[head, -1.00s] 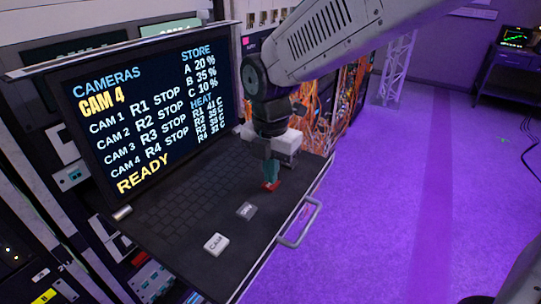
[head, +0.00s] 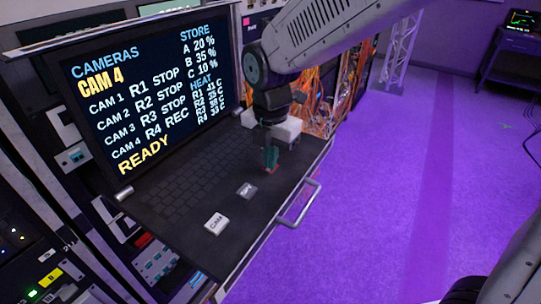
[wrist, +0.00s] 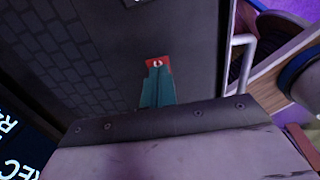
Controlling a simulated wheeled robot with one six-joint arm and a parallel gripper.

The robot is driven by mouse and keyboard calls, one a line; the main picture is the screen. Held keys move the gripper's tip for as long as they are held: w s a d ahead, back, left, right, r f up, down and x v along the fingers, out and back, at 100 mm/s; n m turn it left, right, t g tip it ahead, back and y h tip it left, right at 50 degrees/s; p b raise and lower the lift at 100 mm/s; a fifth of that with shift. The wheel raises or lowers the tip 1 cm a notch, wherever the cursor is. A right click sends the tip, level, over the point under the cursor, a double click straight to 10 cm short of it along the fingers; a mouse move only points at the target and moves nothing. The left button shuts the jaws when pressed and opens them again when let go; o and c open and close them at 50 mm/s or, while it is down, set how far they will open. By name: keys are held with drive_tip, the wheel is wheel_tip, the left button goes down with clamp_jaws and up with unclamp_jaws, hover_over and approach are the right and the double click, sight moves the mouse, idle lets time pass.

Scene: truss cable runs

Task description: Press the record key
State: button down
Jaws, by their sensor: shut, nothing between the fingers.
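The record key is a small red key on the dark keyboard drawer (head: 190,245). In the wrist view the red key (wrist: 158,62) shows just past my fingertips, with a pale mark on it. My gripper (head: 271,166) is shut and empty, its teal fingers pointing down over the key and hiding most of it in the head view. The fingertips touch or nearly touch the key; I cannot tell which. The screen (head: 150,95) shows CAM 4, R4 REC for CAM 4, STOP for the other cameras, and READY at the bottom.
A white CAM key (head: 216,223) and a grey key under a clear cover (head: 247,190) lie in front of the gripper. A metal handle (head: 302,205) runs along the drawer's right edge. Orange cables (head: 318,100) hang behind.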

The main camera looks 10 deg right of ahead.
wheel_tip(320, 180, up, 14)
idle(0.4)
idle(1.7)
drive_tip(key=s+d+f+m, duration=0.2)
drive_tip(key=s+d+m, duration=0.8)
drive_tip(key=m, duration=0.4)
drive_tip(key=s+d+f+m+t, duration=0.1)
drive_tip(key=s+d+f+m, duration=0.2)
drive_tip(key=s+d+m, duration=0.7)
drive_tip(key=d+m, duration=0.1)
drive_tip(key=m, duration=0.3)
drive_tip(key=shift+d+f, duration=0.2)
drive_tip(key=shift+f, duration=0.1)
